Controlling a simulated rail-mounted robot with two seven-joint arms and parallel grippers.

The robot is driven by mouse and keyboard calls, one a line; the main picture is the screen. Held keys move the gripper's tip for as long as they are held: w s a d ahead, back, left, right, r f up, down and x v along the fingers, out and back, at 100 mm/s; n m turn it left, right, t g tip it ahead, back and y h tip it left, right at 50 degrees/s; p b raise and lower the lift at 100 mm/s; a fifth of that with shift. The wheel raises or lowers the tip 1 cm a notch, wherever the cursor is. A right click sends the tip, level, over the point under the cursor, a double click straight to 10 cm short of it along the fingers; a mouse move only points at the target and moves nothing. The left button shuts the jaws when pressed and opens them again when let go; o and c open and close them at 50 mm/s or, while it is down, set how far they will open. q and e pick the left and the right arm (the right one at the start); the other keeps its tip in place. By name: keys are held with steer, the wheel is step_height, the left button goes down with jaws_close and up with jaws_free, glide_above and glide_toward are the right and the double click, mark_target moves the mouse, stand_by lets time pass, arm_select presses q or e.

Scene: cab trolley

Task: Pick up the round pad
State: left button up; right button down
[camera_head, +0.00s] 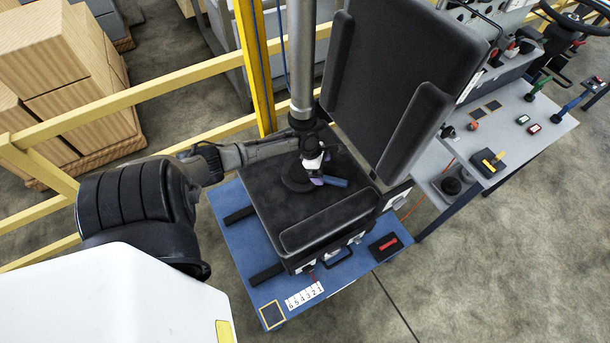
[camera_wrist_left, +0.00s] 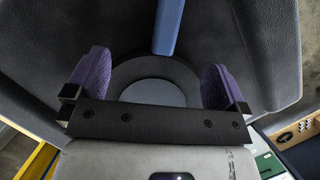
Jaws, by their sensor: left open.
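The round pad (camera_head: 297,182) is a dark disc lying on the black seat cushion (camera_head: 262,194), partly covered by my left gripper in the head view. In the left wrist view the round pad (camera_wrist_left: 160,75) shows as a dark ring with a grey middle. My left gripper (camera_head: 315,177) is over the pad. Its two purple fingers (camera_wrist_left: 153,85) are open, one to each side of the pad's middle. I cannot tell whether they touch it. A blue bar (camera_head: 334,182) sticks out beside the gripper, and it also shows in the left wrist view (camera_wrist_left: 169,27). My right gripper is out of view.
The seat's tall black backrest (camera_head: 385,65) and side bolster (camera_head: 416,133) stand close behind and right. The seat rests on a blue trolley (camera_head: 342,282). Yellow rails (camera_head: 100,105) run behind it. A grey workbench (camera_head: 505,135) stands at the right.

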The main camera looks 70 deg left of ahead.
mark_target(325, 177)
arm_select(q)
steer(key=shift+d+b+x, duration=0.2)
steer(key=shift+b+x, duration=0.4)
steer(key=shift+x, duration=2.05)
steer(key=shift+s, duration=0.15)
steer(key=shift+f, duration=0.1)
jaws_close()
